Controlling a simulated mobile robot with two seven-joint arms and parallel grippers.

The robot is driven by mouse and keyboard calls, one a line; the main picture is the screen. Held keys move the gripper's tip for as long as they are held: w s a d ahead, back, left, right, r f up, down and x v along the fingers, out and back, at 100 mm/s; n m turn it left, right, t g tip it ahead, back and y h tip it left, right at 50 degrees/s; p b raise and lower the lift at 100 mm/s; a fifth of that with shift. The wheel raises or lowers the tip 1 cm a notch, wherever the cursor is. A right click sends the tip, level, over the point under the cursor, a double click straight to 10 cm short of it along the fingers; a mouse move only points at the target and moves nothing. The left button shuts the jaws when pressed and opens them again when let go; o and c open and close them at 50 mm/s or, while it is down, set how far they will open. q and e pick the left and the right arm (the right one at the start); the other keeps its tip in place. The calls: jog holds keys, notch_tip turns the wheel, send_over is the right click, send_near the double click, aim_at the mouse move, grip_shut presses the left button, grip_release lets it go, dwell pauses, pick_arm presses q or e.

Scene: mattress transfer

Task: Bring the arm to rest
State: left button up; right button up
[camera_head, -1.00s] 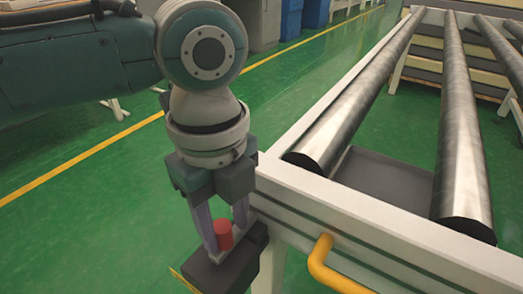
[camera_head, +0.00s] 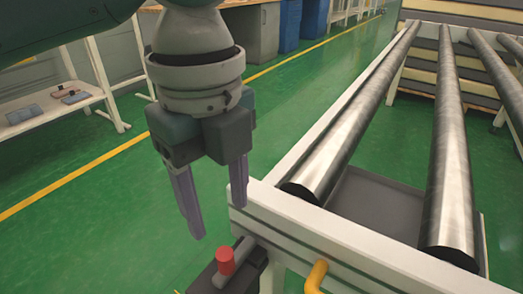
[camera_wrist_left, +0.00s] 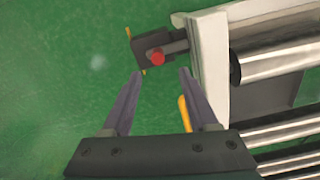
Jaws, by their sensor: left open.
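My left gripper (camera_head: 218,208) hangs pointing down, open and empty, above and slightly left of a dark control box with a red button (camera_head: 226,261). The box (camera_head: 240,272) is mounted at the near left corner of the roller conveyor (camera_head: 330,235). In the left wrist view the open fingers (camera_wrist_left: 161,72) show with a gap between them. The red button (camera_wrist_left: 158,58) and its dark box (camera_wrist_left: 146,46) lie beyond the fingertips, apart from them. My right gripper is not in view.
A yellow handle (camera_head: 316,277) sticks out of the conveyor's near edge. Metal rollers (camera_head: 448,150) run away from me on the right. A white shelf table (camera_head: 60,105) stands at the left. Stacked mattresses (camera_head: 440,70) are at the back. Green floor (camera_head: 110,210) is clear on the left.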

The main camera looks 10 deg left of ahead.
pick_arm(q)
jog(key=shift+r, duration=0.15)
jog(key=s+d+r+n+t+h+p, duration=0.1)
jog(key=s+d+r+n+h+p, duration=0.2)
jog(key=r+n+p, duration=0.4)
jog(key=s+d+r+n+t+h+p, duration=0.1)
jog(key=s+d+r+n+p, duration=0.2)
jog(key=s+r+p, duration=0.5)
jog(key=s+a+r+n+t+y+p, duration=0.1)
jog(key=s+a+r+n+y+p, duration=0.15)
jog(key=a+r+n+p, duration=0.35)
jog(key=s+a+r+n+t+y+p, duration=0.1)
jog(key=s+a+r+n+p, duration=0.2)
jog(key=a+n+p, duration=0.45)
notch_tip(320, 180, up, 36)
jog(key=m+p, duration=0.1)
jog(key=p, duration=3.6)
jog(key=shift+w, duration=0.35)
jog(key=shift+a, duration=0.1)
